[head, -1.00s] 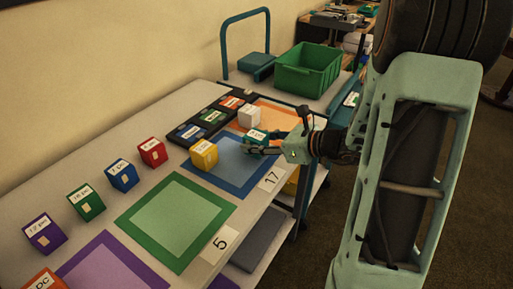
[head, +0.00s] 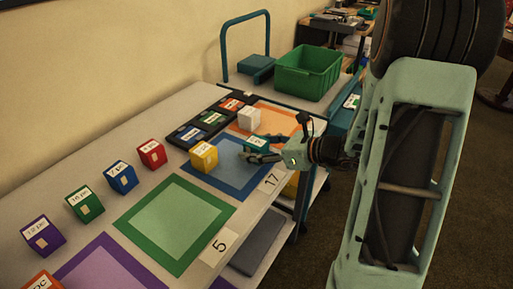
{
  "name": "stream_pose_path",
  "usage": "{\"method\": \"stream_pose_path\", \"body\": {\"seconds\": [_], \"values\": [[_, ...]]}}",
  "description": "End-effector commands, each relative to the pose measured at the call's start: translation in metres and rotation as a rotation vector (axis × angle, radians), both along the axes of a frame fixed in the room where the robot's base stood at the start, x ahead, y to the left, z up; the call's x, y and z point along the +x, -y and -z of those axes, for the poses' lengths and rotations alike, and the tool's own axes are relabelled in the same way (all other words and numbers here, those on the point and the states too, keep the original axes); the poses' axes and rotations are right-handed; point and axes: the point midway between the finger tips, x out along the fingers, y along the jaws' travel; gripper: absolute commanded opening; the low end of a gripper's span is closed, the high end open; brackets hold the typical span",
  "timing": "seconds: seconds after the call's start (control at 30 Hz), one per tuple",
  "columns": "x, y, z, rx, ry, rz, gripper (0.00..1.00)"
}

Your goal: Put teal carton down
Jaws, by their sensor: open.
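The teal carton (head: 256,143) sits at the upper right part of the blue square mat (head: 232,178), with a white label on its top. My gripper (head: 256,156) is at the carton's near side, its fingers open and low over the mat. I cannot tell whether a finger still touches the carton. The carton's lower part is partly hidden by the fingers.
A yellow carton (head: 203,156) and a white carton (head: 249,119) stand close by. Red (head: 152,154), blue (head: 122,176), green (head: 85,204) and purple (head: 43,234) cartons line the wall side. The green mat (head: 174,221) is bare. A green crate (head: 308,72) stands beyond the table.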

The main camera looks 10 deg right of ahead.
Motion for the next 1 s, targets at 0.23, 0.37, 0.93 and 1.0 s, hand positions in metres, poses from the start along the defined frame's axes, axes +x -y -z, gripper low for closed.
{"method": "stream_pose_path", "body": {"seconds": [0.23, 0.37, 0.93, 1.0], "values": [[-0.025, 0.028, -0.020, -0.002, 0.001, 0.006, 0.56], [-0.045, 0.047, -0.031, -0.001, 0.001, 0.005, 0.56], [-0.079, 0.079, -0.048, 0.000, 0.000, 0.000, 0.56], [-0.079, 0.079, -0.048, 0.000, 0.000, 0.000, 0.56]]}}
